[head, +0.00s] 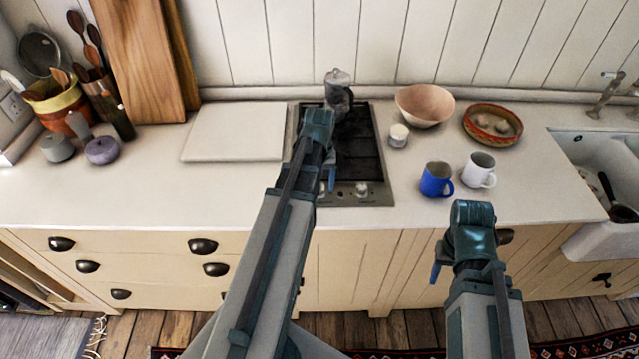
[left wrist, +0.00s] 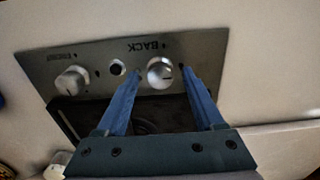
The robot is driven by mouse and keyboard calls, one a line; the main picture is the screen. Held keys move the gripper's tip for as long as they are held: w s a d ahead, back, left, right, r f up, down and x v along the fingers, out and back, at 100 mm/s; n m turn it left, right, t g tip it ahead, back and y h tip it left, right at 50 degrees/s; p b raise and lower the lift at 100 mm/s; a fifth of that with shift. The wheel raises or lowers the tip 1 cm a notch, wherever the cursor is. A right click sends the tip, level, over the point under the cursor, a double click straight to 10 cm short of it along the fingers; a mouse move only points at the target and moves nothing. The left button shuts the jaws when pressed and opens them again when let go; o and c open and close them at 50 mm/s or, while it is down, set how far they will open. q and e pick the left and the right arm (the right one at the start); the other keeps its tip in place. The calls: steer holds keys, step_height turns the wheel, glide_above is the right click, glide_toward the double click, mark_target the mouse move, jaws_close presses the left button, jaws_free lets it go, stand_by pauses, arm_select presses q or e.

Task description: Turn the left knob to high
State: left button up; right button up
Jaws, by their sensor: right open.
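The steel control panel (head: 345,198) is at the hob's front edge. In the left wrist view it appears upside down, with a silver knob marked BACK (left wrist: 160,73) and one marked FRONT (left wrist: 72,79). The BACK knob is the left knob; in the head view it is mostly hidden by my left arm, while the right knob (head: 362,190) shows. My left gripper (left wrist: 161,72) is open, with a blue finger on each side of the BACK knob; contact cannot be told. It also shows in the head view (head: 331,180). My right gripper (head: 436,273) is open, in front of the counter's edge.
A dark glass pot (head: 338,95) stands at the back of the black hob (head: 366,150). A small jar (head: 398,135), a blue mug (head: 436,180) and a white mug (head: 479,170) stand to its right. A white board (head: 235,130) lies to its left.

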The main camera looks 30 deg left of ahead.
arm_select(q)
steer(key=shift+r, duration=0.1)
step_height(320, 180, up, 14)
steer(key=p, duration=1.3)
steer(key=shift+f+p, duration=0.2)
steer(key=shift+p, duration=0.2)
steer(key=shift+f, duration=0.1)
steer(key=s+d+f+m+b, duration=0.3)
steer(key=d, duration=0.6)
steer(key=s+d+f+m+b, duration=0.3)
steer(key=d, duration=0.6)
steer(key=s+d+f+m+y+b, duration=0.1)
steer(key=s+d+f+m+b, duration=0.2)
steer(key=d, duration=0.6)
steer(key=shift+s+d+f+m+b, duration=0.35)
steer(key=shift+s+f+m+b, duration=0.1)
steer(key=shift+m+b, duration=0.15)
